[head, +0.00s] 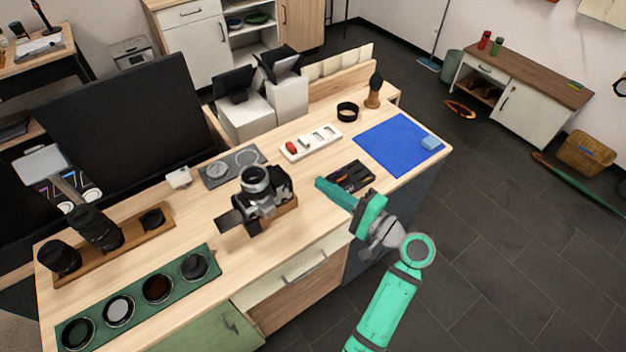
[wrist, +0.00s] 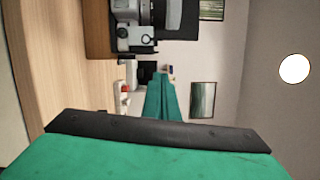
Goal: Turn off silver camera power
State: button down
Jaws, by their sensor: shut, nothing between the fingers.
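The silver camera (head: 262,188) has a black and silver body with its lens pointing up. It rests on a small wooden stand (head: 282,211) at the middle of the bench, with a dark flap at its left. My gripper (head: 320,183) is teal and shut with nothing in it. It is just right of the camera, apart from it, above the bench. In the wrist view the camera (wrist: 135,28) shows sideways at the top, and my shut fingers (wrist: 165,82) extend away below it. The power control cannot be made out.
A white strip with a red switch (head: 309,142) and a black tool case (head: 350,176) lie right of the camera. A blue mat (head: 385,140) is at the right end. Lenses (head: 96,228) and a green filter tray (head: 140,285) fill the left.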

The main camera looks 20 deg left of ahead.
jog(key=v, duration=0.6)
jog(key=shift+r, duration=0.1)
dwell(0.4)
